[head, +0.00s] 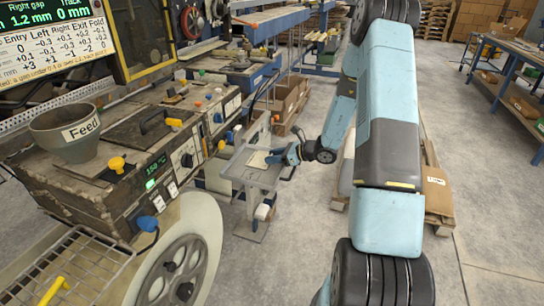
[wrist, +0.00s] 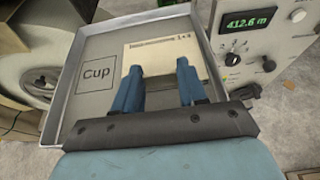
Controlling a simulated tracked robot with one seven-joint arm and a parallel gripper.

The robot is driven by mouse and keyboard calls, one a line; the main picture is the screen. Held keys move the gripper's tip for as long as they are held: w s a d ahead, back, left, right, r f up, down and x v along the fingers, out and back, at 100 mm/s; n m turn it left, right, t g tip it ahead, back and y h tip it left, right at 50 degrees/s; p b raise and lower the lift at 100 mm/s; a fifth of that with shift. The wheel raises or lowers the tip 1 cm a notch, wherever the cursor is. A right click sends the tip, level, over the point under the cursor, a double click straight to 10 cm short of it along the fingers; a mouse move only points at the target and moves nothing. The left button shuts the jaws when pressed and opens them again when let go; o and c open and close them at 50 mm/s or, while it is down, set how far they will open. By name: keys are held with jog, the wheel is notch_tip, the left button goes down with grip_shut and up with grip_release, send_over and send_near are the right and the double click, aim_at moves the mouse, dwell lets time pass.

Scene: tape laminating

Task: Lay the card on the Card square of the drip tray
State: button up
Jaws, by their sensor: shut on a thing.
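The drip tray (wrist: 62,110) is a grey metal tray with a raised rim, and it also shows in the head view (head: 236,172). In the head view my gripper (head: 276,157) is at the tray's right side. I cannot tell whether the card touches the tray floor.
A machine panel with a green 412.6 display (wrist: 249,22) and knobs stands right of the tray in the wrist view. In the head view the long machine with a Feed hopper (head: 68,135) fills the left.

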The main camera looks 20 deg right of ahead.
jog(key=o, duration=1)
jog(key=shift+f, duration=0.1)
jog(key=shift+r, duration=0.5)
jog(key=r+v, duration=0.1)
jog(key=v, duration=1.1)
jog(key=s+a+r+n+g+h, duration=0.1)
jog(key=s+a+r+n+g, duration=0.2)
jog(key=s+a+r+n, duration=0.35)
jog(key=s+a+r+n+g+h, duration=0.2)
jog(key=s+a+r+n+g, duration=0.15)
jog(key=s+r+n, duration=0.45)
jog(key=s+r+n+t+h, duration=0.1)
jog(key=s+r+n+h, duration=0.1)
jog(key=s+r+n, duration=0.1)
jog(key=s+r+n+t+h, duration=0.1)
jog(key=s+r+n+h, duration=0.2)
jog(key=s+r, duration=0.3)
jog(key=s+r+n+t+h, duration=0.2)
jog(key=s+r+n+h, duration=0.1)
jog(key=s, duration=0.4)
jog(key=shift+r+n, duration=0.85)
